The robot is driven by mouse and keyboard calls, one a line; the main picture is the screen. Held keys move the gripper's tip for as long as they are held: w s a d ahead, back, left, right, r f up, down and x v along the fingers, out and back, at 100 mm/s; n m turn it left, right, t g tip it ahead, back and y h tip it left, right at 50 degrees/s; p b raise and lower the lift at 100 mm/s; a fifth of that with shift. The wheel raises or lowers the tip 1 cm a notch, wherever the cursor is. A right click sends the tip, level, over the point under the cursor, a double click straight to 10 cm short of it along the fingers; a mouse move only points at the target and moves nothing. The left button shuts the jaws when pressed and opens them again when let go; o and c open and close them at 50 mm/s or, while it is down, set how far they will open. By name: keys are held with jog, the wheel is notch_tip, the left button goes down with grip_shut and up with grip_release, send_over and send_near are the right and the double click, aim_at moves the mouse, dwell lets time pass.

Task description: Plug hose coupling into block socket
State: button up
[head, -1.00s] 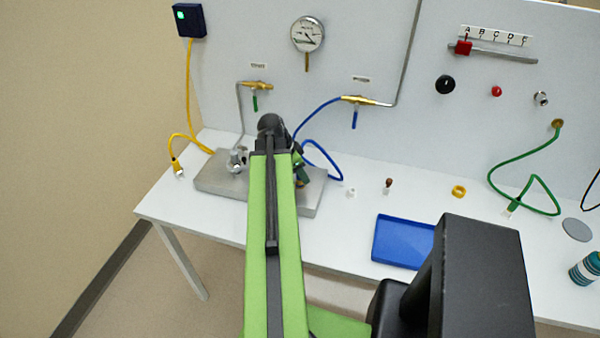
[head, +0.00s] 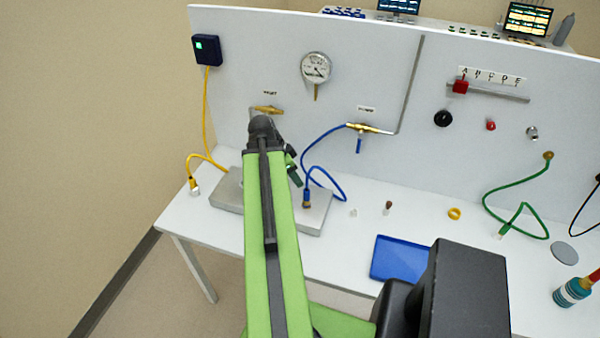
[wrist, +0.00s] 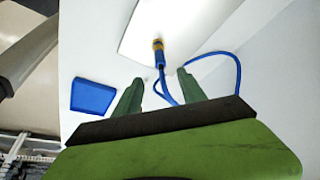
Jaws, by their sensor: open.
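The blue hose (head: 335,187) hangs from the brass valve on the panel and loops down to the grey metal block (head: 313,216) on the bench. Its coupling (head: 306,198) stands upright at the right part of the block. In the wrist view the coupling (wrist: 158,50) has its brass end against the pale block face (wrist: 195,25); the socket itself is hidden and seating depth cannot be told. My gripper (head: 294,172) is open, above and left of the coupling. In the wrist view my gripper (wrist: 158,80) has its fingers apart, with the coupling beyond their tips.
A yellow hose end (head: 194,188) stands left of the block. A blue tray (head: 402,258) lies to the right, with small parts and a yellow ring (head: 454,213) behind it. A green hose (head: 520,215) hangs farther right. The upright panel (head: 350,100) bounds the back.

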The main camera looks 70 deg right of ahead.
jog(key=p+v, duration=0.2)
jog(key=v, duration=0.1)
jog(key=shift+w+a+r, duration=0.1)
jog(key=shift+r, duration=0.25)
dwell(0.3)
